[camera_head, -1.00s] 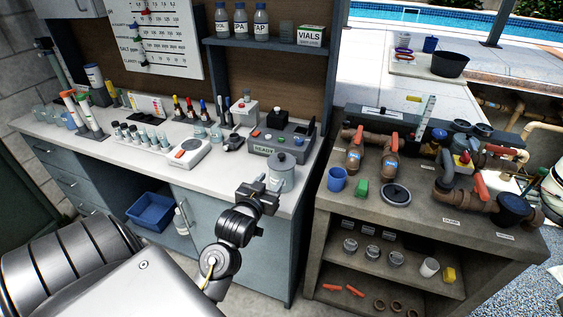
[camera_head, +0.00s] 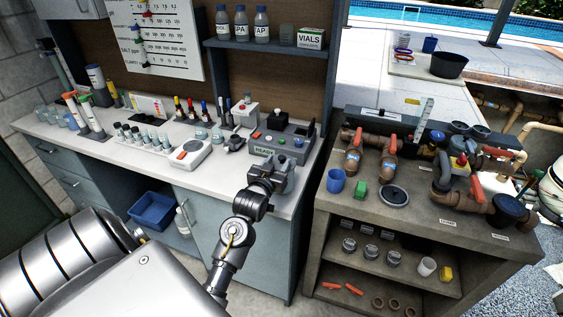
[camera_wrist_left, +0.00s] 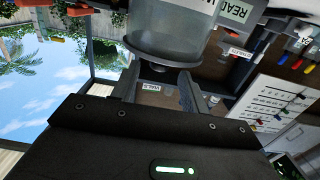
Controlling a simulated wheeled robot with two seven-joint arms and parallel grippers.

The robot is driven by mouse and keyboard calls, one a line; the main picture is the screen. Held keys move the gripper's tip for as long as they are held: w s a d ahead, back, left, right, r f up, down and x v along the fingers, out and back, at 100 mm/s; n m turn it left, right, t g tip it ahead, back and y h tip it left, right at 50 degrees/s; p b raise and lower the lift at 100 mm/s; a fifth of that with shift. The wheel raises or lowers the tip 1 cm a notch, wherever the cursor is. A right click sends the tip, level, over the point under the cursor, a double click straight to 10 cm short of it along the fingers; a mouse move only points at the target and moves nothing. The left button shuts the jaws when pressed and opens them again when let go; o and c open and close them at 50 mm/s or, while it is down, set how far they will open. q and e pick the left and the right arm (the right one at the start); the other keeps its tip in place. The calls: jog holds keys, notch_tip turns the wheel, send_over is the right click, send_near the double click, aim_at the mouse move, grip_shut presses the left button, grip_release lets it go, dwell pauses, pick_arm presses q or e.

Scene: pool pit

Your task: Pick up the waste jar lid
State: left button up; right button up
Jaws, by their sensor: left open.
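The grey waste jar (camera_wrist_left: 165,30) stands near the right front corner of the white counter; in the head view my left gripper (camera_head: 280,172) largely covers it. In the left wrist view, which is turned over, the jar hangs from the top with its lid (camera_wrist_left: 160,52) lowermost. A small dark knob (camera_wrist_left: 158,68) sticks out from the lid. My left gripper (camera_wrist_left: 157,82) is open, with one finger on each side of the space by the knob. I cannot tell whether the fingers touch it. My right gripper is out of view.
A grey device (camera_head: 283,140) with a READY label stands just behind the jar, and a small scale (camera_head: 190,153) is to the left. The shelf (camera_head: 265,46) with bottles is above the counter. A pipe bench (camera_head: 420,215) stands to the right, across a gap.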

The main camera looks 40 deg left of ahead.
aim_at(281, 159)
pick_arm(q)
jog(key=p+x, duration=0.1)
jog(key=x, duration=0.3)
jog(key=shift+d, duration=0.1)
jog(key=shift+s, duration=0.1)
grip_shut()
